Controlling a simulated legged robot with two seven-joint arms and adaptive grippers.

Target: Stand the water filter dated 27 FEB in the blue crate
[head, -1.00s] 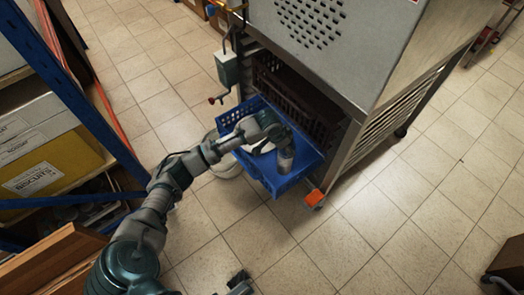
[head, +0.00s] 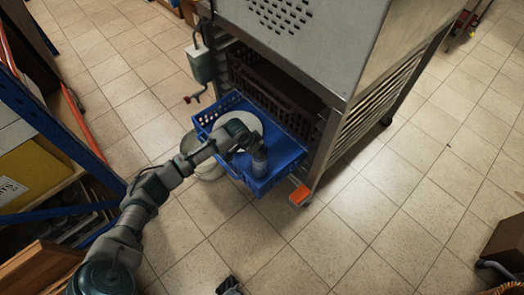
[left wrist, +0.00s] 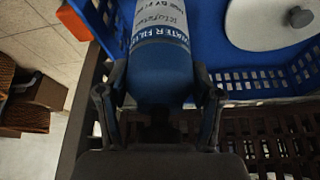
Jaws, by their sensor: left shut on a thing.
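A blue crate (head: 283,172) juts from the low opening of a metal cabinet. My left gripper (head: 247,147) is over the crate, shut on a water filter (head: 260,163). In the left wrist view the filter (left wrist: 161,85) is a blue cylinder with a white label reading "WATER FILTER" and part of a use-by line; I cannot read the date. What seems to be my right gripper (head: 230,287) shows only as a dark tip at the bottom edge.
A round white lid-like thing (head: 247,120) is in the crate behind my gripper; its knob shows in the left wrist view. The cabinet (head: 345,60) overhangs the crate's back. An orange block (head: 299,195) is by its corner. Shelving (head: 60,130) stands left.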

